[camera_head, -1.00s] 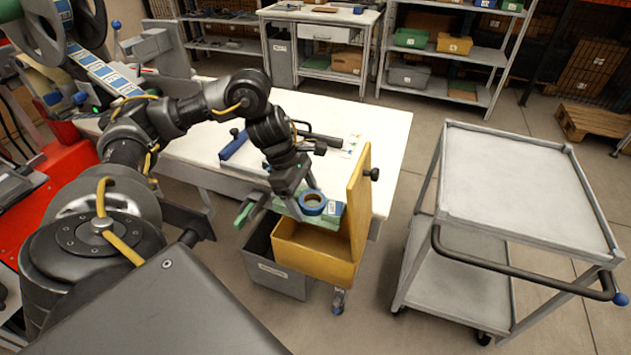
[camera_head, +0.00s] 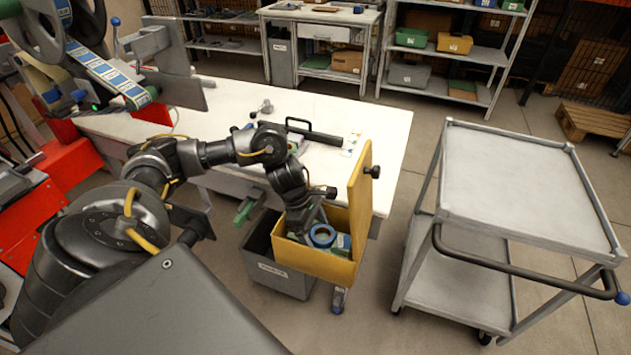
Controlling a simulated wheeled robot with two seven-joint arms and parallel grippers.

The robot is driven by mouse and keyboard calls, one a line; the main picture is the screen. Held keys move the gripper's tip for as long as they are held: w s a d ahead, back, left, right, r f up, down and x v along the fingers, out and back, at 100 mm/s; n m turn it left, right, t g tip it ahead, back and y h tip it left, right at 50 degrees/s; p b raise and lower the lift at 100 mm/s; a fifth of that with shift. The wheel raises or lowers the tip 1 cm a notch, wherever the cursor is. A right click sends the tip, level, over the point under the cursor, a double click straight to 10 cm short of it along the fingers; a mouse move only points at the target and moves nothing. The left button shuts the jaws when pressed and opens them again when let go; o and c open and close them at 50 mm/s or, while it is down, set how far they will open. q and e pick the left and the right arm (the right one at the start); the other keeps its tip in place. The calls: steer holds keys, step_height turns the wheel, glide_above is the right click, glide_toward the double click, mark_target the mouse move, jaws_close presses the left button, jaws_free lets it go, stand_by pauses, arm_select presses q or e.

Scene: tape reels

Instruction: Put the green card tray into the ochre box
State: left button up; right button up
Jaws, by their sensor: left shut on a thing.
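The ochre box (camera_head: 317,263) hangs at the near right corner of the white table, its lid standing up on the right side. The green card tray (camera_head: 342,243) is down inside the box, with a blue tape reel (camera_head: 322,236) on it; much of the tray is hidden by the box wall and my gripper. My left gripper (camera_head: 304,230) reaches down into the box from above and is shut on the tray's left side. Its fingertips are partly hidden. My right gripper is not in view.
A grey bin (camera_head: 279,278) stands beside and below the ochre box on the left. The white table (camera_head: 378,125) holds a dark-handled tool (camera_head: 315,133) and small items. A grey trolley (camera_head: 520,190) stands to the right, its top empty.

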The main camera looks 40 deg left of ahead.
arm_select(q)
steer(key=shift+f, duration=2.9)
steer(key=o, duration=1.1)
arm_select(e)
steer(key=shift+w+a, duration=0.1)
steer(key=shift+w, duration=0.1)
arm_select(q)
steer(key=shift+r, duration=0.15)
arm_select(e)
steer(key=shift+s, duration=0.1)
arm_select(q)
steer(key=shift+a+r, duration=0.15)
steer(key=shift+r, duration=0.15)
steer(key=v, duration=1)
steer(key=shift+r+b, duration=0.1)
steer(key=shift+b, duration=0.25)
steer(key=shift+s+a+r, duration=0.15)
steer(key=shift+a+r, duration=0.05)
steer(key=shift+r, duration=0.25)
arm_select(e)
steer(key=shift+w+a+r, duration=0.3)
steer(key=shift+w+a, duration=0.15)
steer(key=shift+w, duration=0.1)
